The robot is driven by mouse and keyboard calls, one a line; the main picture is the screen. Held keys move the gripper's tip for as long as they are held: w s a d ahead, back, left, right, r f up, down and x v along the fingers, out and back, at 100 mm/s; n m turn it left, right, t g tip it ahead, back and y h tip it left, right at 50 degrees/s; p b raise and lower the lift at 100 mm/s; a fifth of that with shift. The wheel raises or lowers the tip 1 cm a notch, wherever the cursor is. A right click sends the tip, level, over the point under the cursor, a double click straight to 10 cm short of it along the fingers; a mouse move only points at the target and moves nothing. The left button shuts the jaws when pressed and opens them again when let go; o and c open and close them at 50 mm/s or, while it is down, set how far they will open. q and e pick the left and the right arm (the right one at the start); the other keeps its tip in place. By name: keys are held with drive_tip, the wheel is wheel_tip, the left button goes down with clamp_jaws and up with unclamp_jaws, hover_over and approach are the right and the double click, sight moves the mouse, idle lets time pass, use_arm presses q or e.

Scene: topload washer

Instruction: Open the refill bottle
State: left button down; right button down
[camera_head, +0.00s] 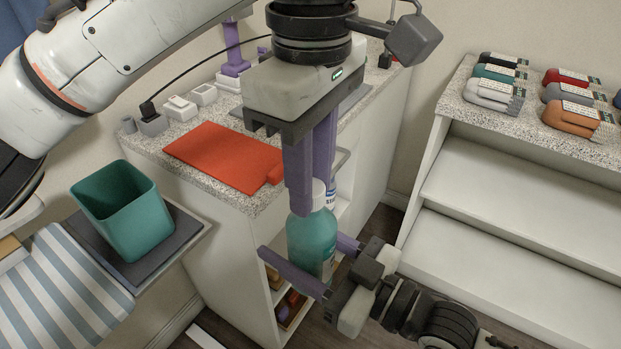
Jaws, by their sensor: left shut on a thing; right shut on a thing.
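The refill bottle (313,240) is teal with a pale cap (319,188) and hangs upright in the air in front of the counter. My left gripper (312,194) comes down from above, with its purple fingers shut on the bottle's cap; they hide much of the cap. My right gripper (298,246) comes in from the lower right, with its purple fingers shut around the bottle's body. One right finger passes in front of the bottle and the other is partly hidden behind it.
A speckled counter (240,192) with a red board (222,157) stands behind the bottle. A teal bin (125,212) sits at left on a dark mat (185,238). A shelf unit (470,197) at right carries several folded, labelled items. Floor shows between the units.

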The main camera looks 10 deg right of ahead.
use_arm(q)
drive_tip(key=shift+r, duration=0.85)
